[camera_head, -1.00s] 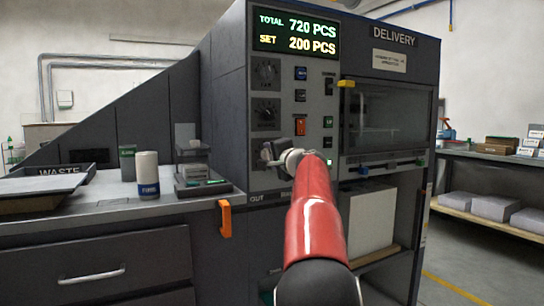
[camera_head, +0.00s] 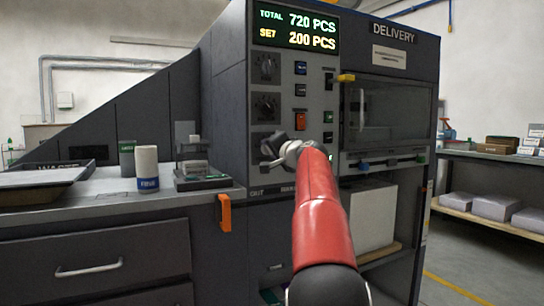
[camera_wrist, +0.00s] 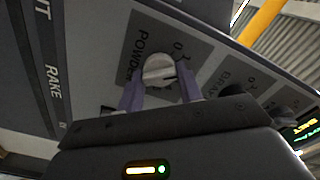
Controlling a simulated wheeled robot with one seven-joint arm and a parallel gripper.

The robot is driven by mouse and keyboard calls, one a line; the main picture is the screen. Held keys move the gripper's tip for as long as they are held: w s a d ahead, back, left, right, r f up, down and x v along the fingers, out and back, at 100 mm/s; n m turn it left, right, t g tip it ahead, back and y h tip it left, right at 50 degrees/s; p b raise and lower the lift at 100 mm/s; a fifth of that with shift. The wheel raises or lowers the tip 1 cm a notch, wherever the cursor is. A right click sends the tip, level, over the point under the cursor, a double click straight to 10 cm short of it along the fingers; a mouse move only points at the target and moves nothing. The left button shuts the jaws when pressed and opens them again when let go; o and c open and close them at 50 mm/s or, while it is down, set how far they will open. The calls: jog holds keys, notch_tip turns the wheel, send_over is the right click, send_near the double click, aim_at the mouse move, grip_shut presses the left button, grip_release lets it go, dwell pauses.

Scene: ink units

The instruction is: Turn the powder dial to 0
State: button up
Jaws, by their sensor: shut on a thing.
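The powder dial (camera_wrist: 158,69) is a round pale knob on a dark plate marked POWDER in the wrist view. A 0 is printed on the plate beyond it, up and to the right. My gripper (camera_wrist: 160,84) has its two purplish fingers on either side of the knob and is shut on it. A dark line on the knob points roughly right; its exact setting is hard to read. In the head view my gripper (camera_head: 270,152) is at the lowest dial on the left of the panel and covers much of it.
Two more black dials, upper (camera_head: 265,68) and middle (camera_head: 265,106), sit above. A red switch (camera_head: 300,121) and small buttons are close to the right. An orange handle (camera_head: 224,212) sticks out at the counter edge. A can (camera_head: 147,168) stands on the counter.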

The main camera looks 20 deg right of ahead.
jog(key=shift+n+b, duration=1.4)
jog(key=shift+n, duration=2.5)
jog(key=o, duration=1)
jog(key=s+b, duration=0.4)
jog(key=s, duration=0.3)
jog(key=shift+s, duration=0.4)
